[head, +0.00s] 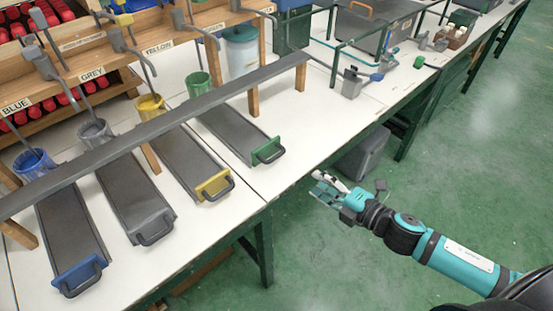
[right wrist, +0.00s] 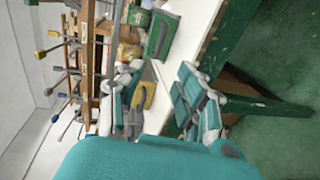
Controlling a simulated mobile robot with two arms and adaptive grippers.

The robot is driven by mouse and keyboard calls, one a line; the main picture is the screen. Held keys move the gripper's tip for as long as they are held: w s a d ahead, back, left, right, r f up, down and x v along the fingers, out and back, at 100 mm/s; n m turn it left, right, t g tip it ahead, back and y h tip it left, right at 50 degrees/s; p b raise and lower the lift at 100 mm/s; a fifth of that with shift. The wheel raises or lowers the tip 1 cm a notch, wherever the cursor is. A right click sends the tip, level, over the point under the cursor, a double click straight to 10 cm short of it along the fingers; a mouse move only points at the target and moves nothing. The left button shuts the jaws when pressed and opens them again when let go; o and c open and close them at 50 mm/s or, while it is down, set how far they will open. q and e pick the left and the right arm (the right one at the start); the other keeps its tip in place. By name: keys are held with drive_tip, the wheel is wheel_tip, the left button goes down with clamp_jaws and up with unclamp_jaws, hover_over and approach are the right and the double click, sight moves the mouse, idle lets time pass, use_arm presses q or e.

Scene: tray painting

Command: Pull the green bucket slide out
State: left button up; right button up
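My left gripper is not in view.
The yellow slide (head: 213,186), grey slide (head: 150,230) and blue slide (head: 82,275) lie to the left on the white table (head: 235,175). A dark rail (head: 150,132) crosses over the slides. A dark bin (head: 363,155) stands below the table; the green floor at right is clear.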

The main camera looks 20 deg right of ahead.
sight(276, 155)
drive_tip(key=p+x, duration=0.1)
drive_tip(key=x, duration=1.6)
clamp_jaws()
